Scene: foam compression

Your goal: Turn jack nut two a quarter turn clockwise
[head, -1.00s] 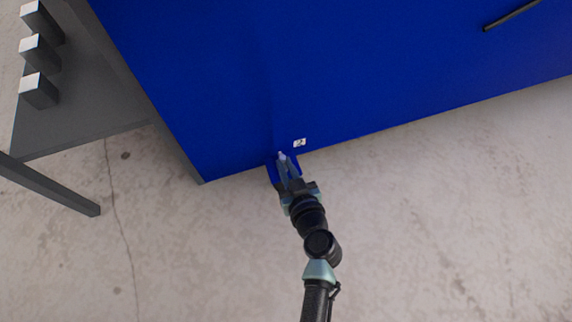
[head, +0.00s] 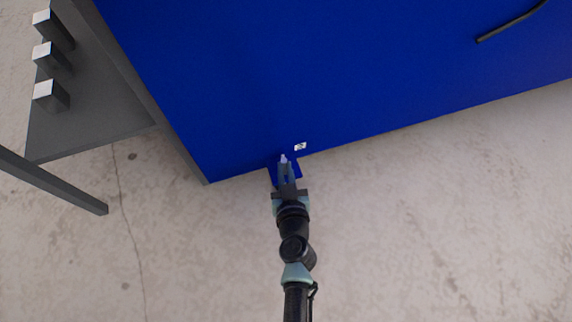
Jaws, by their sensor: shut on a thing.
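My gripper (head: 285,166) reaches up from the bottom of the head view to the near edge of the large blue surface. Its fingers are shut on a small pale, light-violet piece (head: 284,158), which looks like a jack nut. The piece sits at a small blue tab (head: 295,174) that juts out from the edge. The fingers hide most of the piece, so its turn angle cannot be read. A small white label with a dark mark (head: 300,146) lies just right of the fingertips on the blue surface.
The blue surface (head: 330,70) fills the upper middle and right. A black rod or cable (head: 510,22) lies at its upper right. A grey table (head: 95,120) with three grey blocks (head: 52,95) stands at the left. The concrete floor (head: 430,220) is clear below.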

